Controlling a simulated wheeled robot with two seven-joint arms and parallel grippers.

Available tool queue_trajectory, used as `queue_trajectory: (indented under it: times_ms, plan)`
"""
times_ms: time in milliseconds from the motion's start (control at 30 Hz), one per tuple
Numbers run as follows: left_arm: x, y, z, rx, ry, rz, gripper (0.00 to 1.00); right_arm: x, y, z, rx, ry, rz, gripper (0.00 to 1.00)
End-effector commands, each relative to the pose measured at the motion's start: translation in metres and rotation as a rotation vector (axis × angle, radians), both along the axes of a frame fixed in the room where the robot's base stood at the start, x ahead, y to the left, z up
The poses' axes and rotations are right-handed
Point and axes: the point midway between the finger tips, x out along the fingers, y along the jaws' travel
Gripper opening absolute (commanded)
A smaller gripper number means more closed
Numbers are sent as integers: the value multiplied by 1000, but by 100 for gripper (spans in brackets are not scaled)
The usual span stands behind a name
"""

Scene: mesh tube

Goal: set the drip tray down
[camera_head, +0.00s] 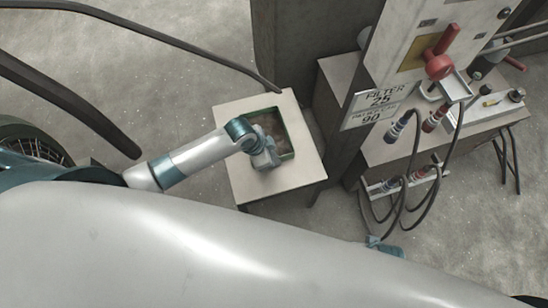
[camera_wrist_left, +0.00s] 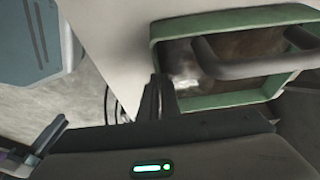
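The drip tray (camera_head: 284,126) is a green-rimmed rectangular tray with a brown, dirty inside. It is at the small pale table (camera_head: 240,185); I cannot tell whether it rests fully on the top. In the left wrist view the tray (camera_wrist_left: 225,17) shows its green walls and a dark bar handle (camera_wrist_left: 250,66) across it. My left gripper (camera_head: 268,160) is at the tray's near left edge. Its dark fingers (camera_wrist_left: 157,88) are close together at the tray's corner and look shut on its wall, though the contact is partly hidden.
A grey cabinet with a sign (camera_head: 378,104) and a red valve handle (camera_head: 439,64) stands right of the table. Dark hoses (camera_head: 404,190) hang beside it. A dark curved bar (camera_head: 70,103) and a spoked wheel (camera_head: 35,145) are at left.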

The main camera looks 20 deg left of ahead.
Motion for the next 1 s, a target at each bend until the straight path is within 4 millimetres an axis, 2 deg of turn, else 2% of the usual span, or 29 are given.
queue_trajectory:
  times_ms: [367,467,500,833,1000]
  plan:
    - [1,0,-2,-1,-2,-1,0,-5,-1,-3,-1,9,-1,23]
    - [0,0,-3,0,0,0,20,-5,-1,-2,-1,9,-1,23]
    - [0,0,-3,0,0,0,22,-5,-1,-2,-1,9,-1,23]
    - [0,0,-1,0,0,0,22,-5,0,-1,0,7,-1,23]
    - [-2,3,8,0,0,-1,22,-4,0,-1,1,1,-1,23]
